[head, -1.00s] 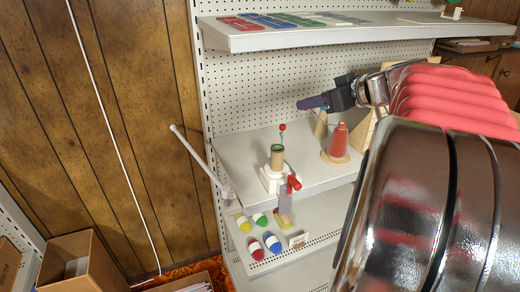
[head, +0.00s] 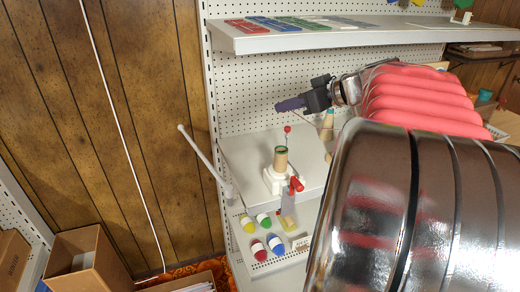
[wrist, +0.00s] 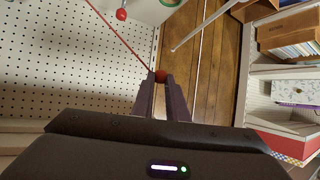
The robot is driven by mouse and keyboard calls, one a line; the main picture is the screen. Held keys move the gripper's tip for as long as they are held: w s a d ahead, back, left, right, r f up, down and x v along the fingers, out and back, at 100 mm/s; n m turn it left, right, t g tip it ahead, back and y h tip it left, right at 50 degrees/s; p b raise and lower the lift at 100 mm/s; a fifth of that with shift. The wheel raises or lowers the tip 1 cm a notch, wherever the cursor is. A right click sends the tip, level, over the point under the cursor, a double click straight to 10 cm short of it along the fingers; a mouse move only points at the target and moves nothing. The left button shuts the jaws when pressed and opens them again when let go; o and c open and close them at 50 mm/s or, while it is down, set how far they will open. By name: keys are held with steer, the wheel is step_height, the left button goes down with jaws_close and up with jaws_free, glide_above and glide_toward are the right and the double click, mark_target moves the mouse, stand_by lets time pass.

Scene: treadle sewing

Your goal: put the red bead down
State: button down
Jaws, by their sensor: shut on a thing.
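The red bead (wrist: 160,76) sits between the tips of my gripper (wrist: 160,80) in the wrist view, with a red thread running from it to the upper left. In the head view my gripper (head: 288,104) has dark purple fingers and is held in the air in front of the pegboard, above the shelf. The bead is too small to make out there. Below the fingers stands a white stand with a tan, green-rimmed spool (head: 280,158). A small red ball tops a thin rod (head: 287,129) behind it; a red ball (wrist: 121,14) also shows in the wrist view.
A white rod (head: 200,155) leans out at the left of the shelf (head: 240,150). Several coloured bobbins (head: 258,248) lie on the lower shelf. An upper shelf (head: 300,40) carries flat coloured cards. Cardboard boxes (head: 90,265) stand at lower left.

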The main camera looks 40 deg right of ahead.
steer(key=shift+f, duration=0.1)
glide_above(285, 159)
step_height(285, 159, down, 6)
steer(key=shift+w+d, duration=0.35)
steer(key=shift+f, duration=0.1)
steer(key=shift+f, duration=1.8)
steer(key=shift+f, duration=0.65)
steer(key=c, duration=1.7)
jaws_free()
steer(key=shift+c, duration=0.2)
